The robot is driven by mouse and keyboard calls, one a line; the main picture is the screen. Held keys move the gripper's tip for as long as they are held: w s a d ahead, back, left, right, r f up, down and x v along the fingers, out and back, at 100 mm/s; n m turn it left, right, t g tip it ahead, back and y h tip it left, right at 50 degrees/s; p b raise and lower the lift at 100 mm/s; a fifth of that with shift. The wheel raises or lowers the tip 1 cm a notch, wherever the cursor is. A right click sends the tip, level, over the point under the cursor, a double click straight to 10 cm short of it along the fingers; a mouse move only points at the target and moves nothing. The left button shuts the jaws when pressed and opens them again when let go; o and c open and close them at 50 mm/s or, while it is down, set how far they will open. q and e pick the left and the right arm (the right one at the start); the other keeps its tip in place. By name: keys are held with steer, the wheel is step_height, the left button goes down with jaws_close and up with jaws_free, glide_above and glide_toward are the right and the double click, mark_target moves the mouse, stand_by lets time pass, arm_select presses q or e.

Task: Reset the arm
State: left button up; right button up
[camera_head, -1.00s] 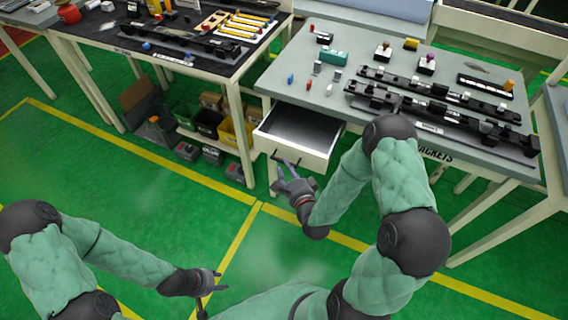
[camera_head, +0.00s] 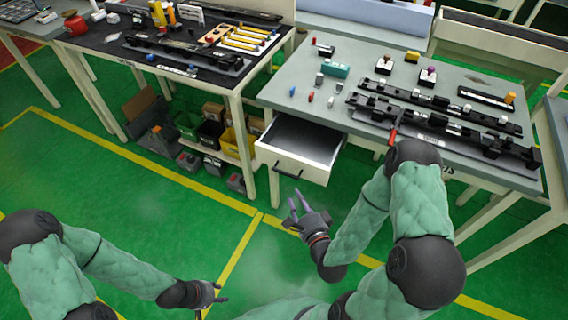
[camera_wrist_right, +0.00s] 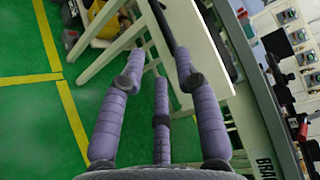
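My right gripper (camera_head: 299,207) hangs over the green floor in front of the grey workbench, below and apart from the handle (camera_head: 287,171) of the pulled-out white drawer (camera_head: 300,164). Its three purple fingers are spread and hold nothing in the right wrist view (camera_wrist_right: 158,75). My left gripper (camera_head: 222,293) is low over the floor at the bottom of the head view. Its fingers look spread and empty, though they are small and partly hidden.
The grey workbench (camera_head: 290,70) carries black rails (camera_head: 440,125), small clips and a teal block (camera_head: 336,69). The drawer sticks out over the floor and looks empty inside. A dark bench (camera_head: 90,48) stands left, with bins (camera_head: 210,133) beneath. The floor between is clear.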

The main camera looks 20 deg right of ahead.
steer(key=a+f+n+g+y, duration=0.3)
steer(key=a+f+n+g, duration=0.4)
steer(key=f, duration=0.4)
steer(key=s+a+f+n+g+y+p, duration=0.1)
steer(key=s+a+f+n+g+y, duration=0.1)
steer(key=s+a+f+n+g, duration=0.5)
steer(key=s+n+g, duration=0.2)
steer(key=s+n, duration=0.2)
steer(key=shift+a+f+p, duration=0.15)
steer(key=shift+p, duration=0.25)
